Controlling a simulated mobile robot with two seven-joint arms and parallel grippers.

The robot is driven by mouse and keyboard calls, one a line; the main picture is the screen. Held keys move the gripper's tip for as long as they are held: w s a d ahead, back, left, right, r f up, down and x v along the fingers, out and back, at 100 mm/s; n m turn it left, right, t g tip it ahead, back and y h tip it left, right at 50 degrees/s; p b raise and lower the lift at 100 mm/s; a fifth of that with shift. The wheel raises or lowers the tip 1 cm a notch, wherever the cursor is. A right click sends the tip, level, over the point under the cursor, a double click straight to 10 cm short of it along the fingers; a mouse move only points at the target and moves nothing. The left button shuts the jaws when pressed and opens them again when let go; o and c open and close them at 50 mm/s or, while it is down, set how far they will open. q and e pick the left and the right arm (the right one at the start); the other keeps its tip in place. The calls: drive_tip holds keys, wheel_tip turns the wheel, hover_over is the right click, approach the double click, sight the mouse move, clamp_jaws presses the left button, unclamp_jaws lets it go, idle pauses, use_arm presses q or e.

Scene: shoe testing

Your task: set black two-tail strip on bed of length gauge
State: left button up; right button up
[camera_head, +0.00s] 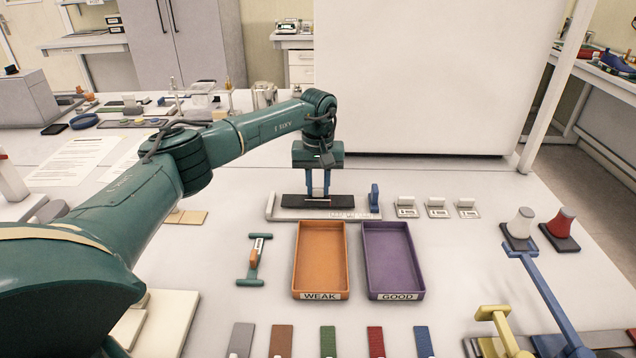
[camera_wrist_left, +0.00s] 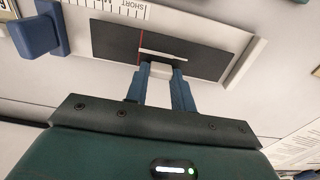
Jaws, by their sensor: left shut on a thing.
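The black strip (camera_head: 296,200) lies lengthwise along the bed of the white length gauge (camera_head: 292,214) in the head view; whether it rests fully on the bed or slightly above cannot be told. My left gripper (camera_head: 318,194) points down at the strip's middle and is shut on it. In the left wrist view the fingers (camera_wrist_left: 160,80) close on a small pale tab at the edge of the black strip (camera_wrist_left: 112,42). A thin white line and a red line show at the strip. The gauge's blue end block (camera_head: 375,196) stands at the right end.
An orange WEAK tray (camera_head: 320,294) and a purple GOOD tray (camera_head: 396,294) stand in front of the gauge. Several small labelled blocks (camera_head: 437,208) sit to its right. A green two-ended piece (camera_head: 253,262) lies left of the trays. Coloured strips line the front.

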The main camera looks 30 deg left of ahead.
use_arm(q)
drive_tip(key=shift+f, duration=0.5)
drive_tip(key=o, duration=1)
drive_tip(key=shift+r, duration=0.1)
drive_tip(key=shift+o, duration=0.2)
wheel_tip(320, 180, up, 13)
drive_tip(key=b, duration=0.1)
drive_tip(key=shift+b, duration=0.3)
